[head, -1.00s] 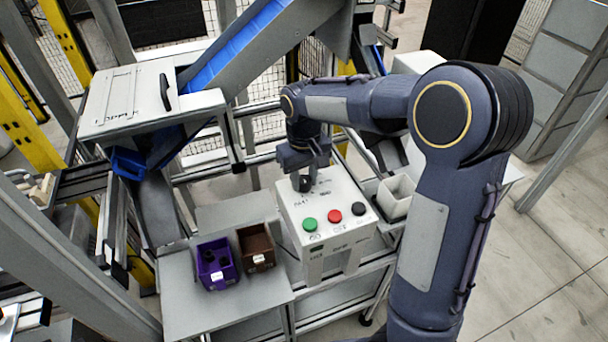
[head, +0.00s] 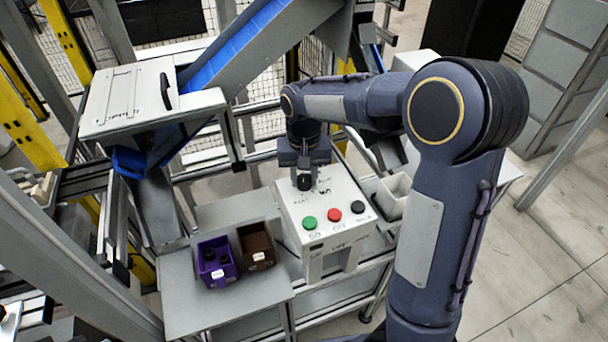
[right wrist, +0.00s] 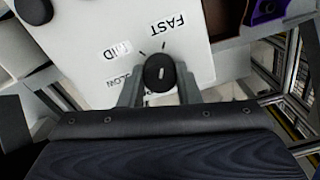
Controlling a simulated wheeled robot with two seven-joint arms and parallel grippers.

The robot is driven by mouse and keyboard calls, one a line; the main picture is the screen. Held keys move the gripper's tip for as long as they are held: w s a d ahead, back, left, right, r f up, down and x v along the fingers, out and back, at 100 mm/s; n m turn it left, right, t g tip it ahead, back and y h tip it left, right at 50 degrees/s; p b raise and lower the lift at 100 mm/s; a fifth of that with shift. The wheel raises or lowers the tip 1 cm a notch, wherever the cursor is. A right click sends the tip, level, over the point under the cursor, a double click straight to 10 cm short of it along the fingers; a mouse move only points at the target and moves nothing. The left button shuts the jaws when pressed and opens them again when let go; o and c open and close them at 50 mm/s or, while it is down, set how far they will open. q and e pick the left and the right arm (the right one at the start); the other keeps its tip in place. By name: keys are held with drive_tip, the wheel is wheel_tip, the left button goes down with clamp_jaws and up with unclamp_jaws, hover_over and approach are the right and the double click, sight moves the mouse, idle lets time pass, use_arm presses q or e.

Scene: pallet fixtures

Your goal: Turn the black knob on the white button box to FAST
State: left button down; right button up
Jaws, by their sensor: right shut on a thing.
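The white button box (head: 335,205) stands on the bench in the middle of the head view. Its black knob (head: 304,183) is at the back left of its top face. My right gripper (head: 304,174) points down over the knob and is shut on it. In the right wrist view one finger stands on each side of the knob (right wrist: 160,73). The labels FAST (right wrist: 167,25), MID (right wrist: 118,51) and a partly hidden SLOW (right wrist: 118,85) lie around it. The knob carries a short white mark; which label it points to is unclear. My left gripper is out of view.
Green (head: 309,222), red (head: 334,215) and black (head: 357,208) buttons line the box's front. A purple bin (head: 218,276) and a brown bin (head: 257,255) stand to the left. A white bin (head: 395,196) is close on the right.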

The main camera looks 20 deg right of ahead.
sight(306, 179)
drive_tip(key=o, duration=1)
wheel_tip(306, 179, up, 8)
drive_tip(key=shift+f, duration=0.1)
drive_tip(key=shift+s+d, duration=0.15)
drive_tip(key=shift+s, duration=0.2)
drive_tip(key=s+f+t+y, duration=0.1)
drive_tip(key=s+t, duration=0.1)
drive_tip(key=s, duration=0.5)
drive_tip(key=s+a+n+t+y, duration=0.1)
drive_tip(key=s, duration=0.7)
drive_tip(key=s+a+f+n+t+y, duration=0.1)
drive_tip(key=s+t, duration=0.1)
drive_tip(key=s, duration=0.5)
drive_tip(key=shift+s+a+f+t+y, duration=0.2)
drive_tip(key=shift+s+f+t+y, duration=0.1)
drive_tip(key=shift+s+f+y, duration=0.1)
